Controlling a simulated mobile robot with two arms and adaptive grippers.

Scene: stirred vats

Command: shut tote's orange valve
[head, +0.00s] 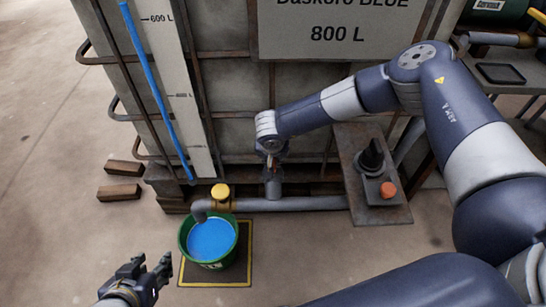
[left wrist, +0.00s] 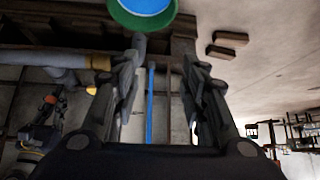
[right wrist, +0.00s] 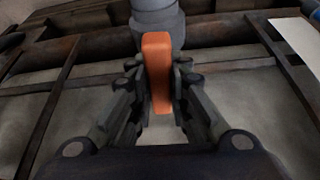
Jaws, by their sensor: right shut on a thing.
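The tote (head: 240,100) is a large pale tank in a rusty frame, marked 800 L. Its orange valve handle (right wrist: 158,70) stands between the fingers of my right gripper (right wrist: 158,95) in the right wrist view, and the gripper is shut on it. In the head view my right gripper (head: 271,155) is at the grey pipe stub (head: 272,187), and the handle is mostly hidden. My left gripper (head: 150,275) is open and empty at lower left, left of the green bucket. Its spread fingers also show in the left wrist view (left wrist: 160,85).
A green bucket (head: 183,240) of blue liquid stands on a yellow-edged dark mat (head: 240,275) under the spout. A yellow valve (head: 220,192) sits on the outlet pipe (head: 310,203). A pump plate (head: 375,210) is right. Wooden blocks (head: 120,192) lie left; floor there is clear.

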